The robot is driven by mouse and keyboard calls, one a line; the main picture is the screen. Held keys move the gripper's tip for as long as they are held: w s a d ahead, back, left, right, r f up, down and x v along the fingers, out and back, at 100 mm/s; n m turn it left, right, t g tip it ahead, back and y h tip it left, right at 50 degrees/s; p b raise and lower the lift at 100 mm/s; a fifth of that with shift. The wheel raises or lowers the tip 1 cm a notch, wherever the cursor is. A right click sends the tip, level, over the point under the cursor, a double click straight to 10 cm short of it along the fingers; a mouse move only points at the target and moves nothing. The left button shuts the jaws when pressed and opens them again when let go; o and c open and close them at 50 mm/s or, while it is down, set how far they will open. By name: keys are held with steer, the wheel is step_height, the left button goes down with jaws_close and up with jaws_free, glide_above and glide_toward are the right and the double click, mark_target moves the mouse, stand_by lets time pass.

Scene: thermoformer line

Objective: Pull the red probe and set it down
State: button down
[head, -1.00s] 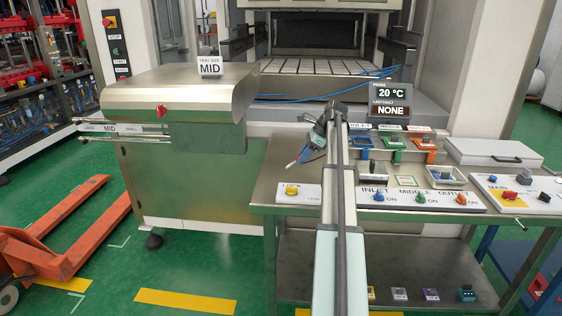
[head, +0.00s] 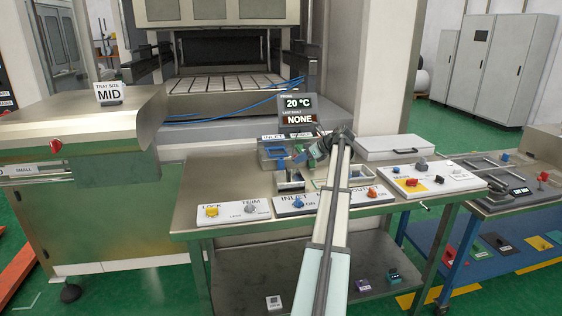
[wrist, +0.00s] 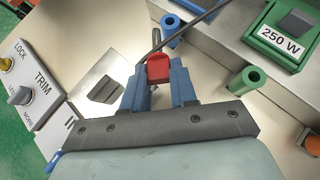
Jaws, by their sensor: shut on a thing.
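The red probe (wrist: 158,68) is between the two blue fingers of my gripper (wrist: 158,92) in the wrist view. The gripper is shut on it. A dark cable passes close by the probe. The probe's lower end is hidden, so I cannot tell whether it sits in anything. In the head view my gripper (head: 299,159) is over the bench, below the temperature display (head: 298,110), and the probe is too small to make out there.
Blue (wrist: 170,30) and green (wrist: 246,80) sockets and a green 250 W block (wrist: 288,32) lie close by in the wrist view. The LOCK and TRIM panel (head: 232,212) is at the bench's left. A grey case (head: 393,147) lies to the right.

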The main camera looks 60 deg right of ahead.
mark_target(308, 179)
steer(key=shift+s+d+f+m+h, duration=0.15)
steer(key=shift+s+d, duration=0.4)
steer(key=shift+s, duration=0.05)
steer(key=shift+s+d+f+m+h, duration=0.1)
steer(key=shift+s+d+m+h, duration=0.05)
steer(key=shift+s+d, duration=0.45)
steer(key=shift+a+f, duration=0.1)
steer(key=shift+f, duration=3.25)
steer(key=c, duration=0.8)
jaws_free()
steer(key=v, duration=1.3)
steer(key=shift+s, duration=0.45)
steer(key=shift+r, duration=0.1)
